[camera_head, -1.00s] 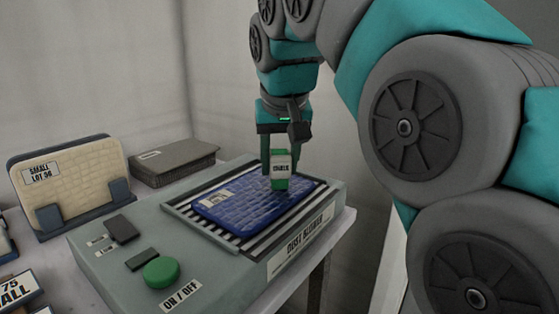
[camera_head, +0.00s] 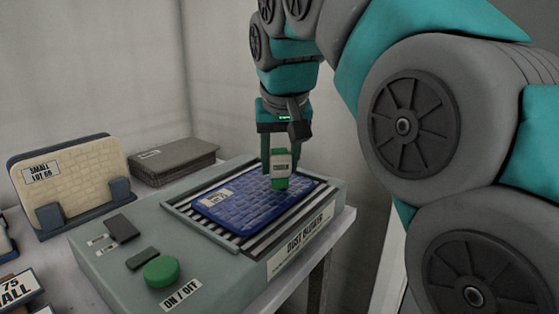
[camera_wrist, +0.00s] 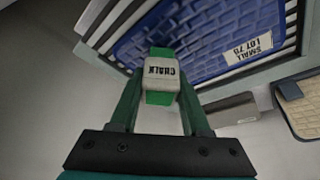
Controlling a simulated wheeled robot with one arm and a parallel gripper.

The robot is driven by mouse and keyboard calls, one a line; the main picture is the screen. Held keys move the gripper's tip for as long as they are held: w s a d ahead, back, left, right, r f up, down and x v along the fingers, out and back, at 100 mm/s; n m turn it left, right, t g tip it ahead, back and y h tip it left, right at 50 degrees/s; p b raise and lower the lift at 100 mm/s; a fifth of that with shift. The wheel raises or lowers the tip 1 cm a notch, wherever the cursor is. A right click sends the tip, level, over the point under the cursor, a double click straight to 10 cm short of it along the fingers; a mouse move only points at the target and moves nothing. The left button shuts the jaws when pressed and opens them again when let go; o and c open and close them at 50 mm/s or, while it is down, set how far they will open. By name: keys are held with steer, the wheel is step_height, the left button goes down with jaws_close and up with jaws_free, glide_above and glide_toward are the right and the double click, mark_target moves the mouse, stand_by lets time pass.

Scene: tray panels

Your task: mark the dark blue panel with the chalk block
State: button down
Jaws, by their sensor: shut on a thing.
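The dark blue panel (camera_head: 244,206) lies flat on the slatted top of a grey machine in the head view. It has a brick-like pattern and a white label, and it also shows in the wrist view (camera_wrist: 195,38). My gripper (camera_head: 279,165) points down over the right part of the panel, shut on the chalk block (camera_head: 281,168). The block is white and green with a chalk label, and it shows between the fingers in the wrist view (camera_wrist: 161,74). Its lower end is at or just above the panel; I cannot tell if they touch. No mark is visible on the panel.
The machine (camera_head: 130,222), labelled a dust blower, has a green on/off button (camera_head: 162,271) at its front left. A cream panel (camera_head: 70,178) stands in a dark holder at the left. Grey stacked sheets (camera_head: 174,162) lie behind. Walls close off the back.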

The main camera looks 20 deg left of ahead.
steer(key=shift+r+p, duration=1.5)
steer(key=shift+r, duration=0.85)
steer(key=shift+w+r, duration=0.1)
steer(key=shift+r, duration=0.85)
steer(key=shift+s, duration=0.2)
